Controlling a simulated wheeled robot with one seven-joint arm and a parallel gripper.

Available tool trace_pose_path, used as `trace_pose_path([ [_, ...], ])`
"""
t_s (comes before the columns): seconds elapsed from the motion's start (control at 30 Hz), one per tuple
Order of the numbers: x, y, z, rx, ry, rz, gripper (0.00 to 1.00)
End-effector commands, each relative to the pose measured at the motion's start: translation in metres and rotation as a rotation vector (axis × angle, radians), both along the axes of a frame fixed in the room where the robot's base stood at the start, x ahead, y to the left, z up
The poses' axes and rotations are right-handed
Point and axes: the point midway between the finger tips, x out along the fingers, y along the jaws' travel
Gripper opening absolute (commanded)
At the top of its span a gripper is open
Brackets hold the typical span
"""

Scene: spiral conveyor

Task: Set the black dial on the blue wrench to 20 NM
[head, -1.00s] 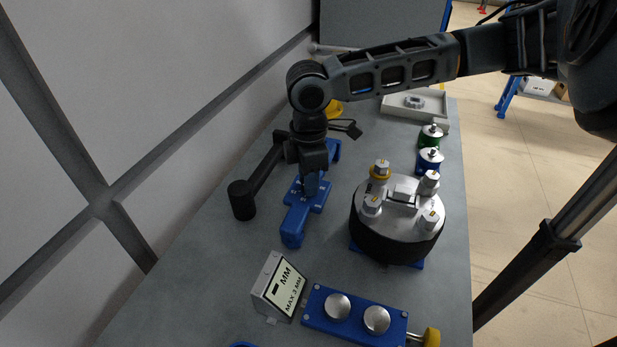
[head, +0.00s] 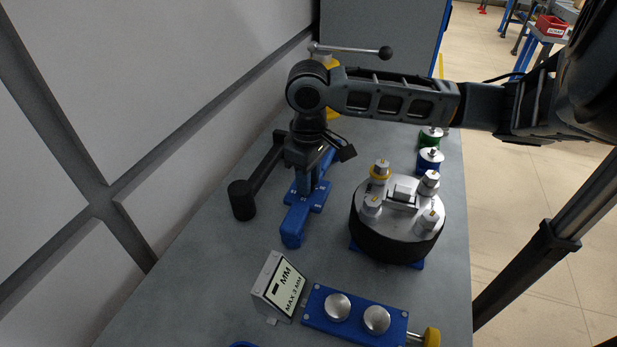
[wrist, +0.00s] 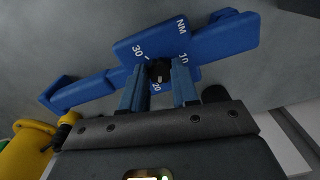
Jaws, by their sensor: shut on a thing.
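The blue wrench (head: 294,222) lies on the grey table, left of the round black unit. It also shows in the wrist view (wrist: 220,40), with the white marks 30, NM, 10 and 20 on its face. The black dial (wrist: 159,71) sits in the middle of these marks. A small pale mark on the dial seems to face the 20, but it is too small to be sure. My gripper (wrist: 160,75) points down at the wrench with its two blue fingers shut on the dial's sides. In the head view my gripper (head: 304,182) hides the dial.
A black bar with a cylindrical end (head: 242,200) stands close left of the wrench. Right are the round black unit (head: 398,237) with metal fittings and a green and a blue part behind it. A display block (head: 279,285) and blue two-button box (head: 353,317) stand in front.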

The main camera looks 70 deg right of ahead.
Motion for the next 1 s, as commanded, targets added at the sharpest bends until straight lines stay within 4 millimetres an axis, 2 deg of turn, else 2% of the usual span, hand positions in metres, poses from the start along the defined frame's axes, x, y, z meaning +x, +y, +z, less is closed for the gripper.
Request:
trace_pose_path([
  [0.3, 0.0000, 0.0000, -0.0006, 0.000, 0.001, -0.091, 0.00],
  [0.77, -0.0001, -0.0005, -0.0006, -0.001, 0.001, -0.102, 0.00],
  [0.8, -0.0001, -0.0005, -0.0006, -0.001, 0.001, -0.102, 0.32],
  [1.0, -0.0001, -0.0003, -0.0004, -0.001, 0.000, -0.101, 0.52],
])
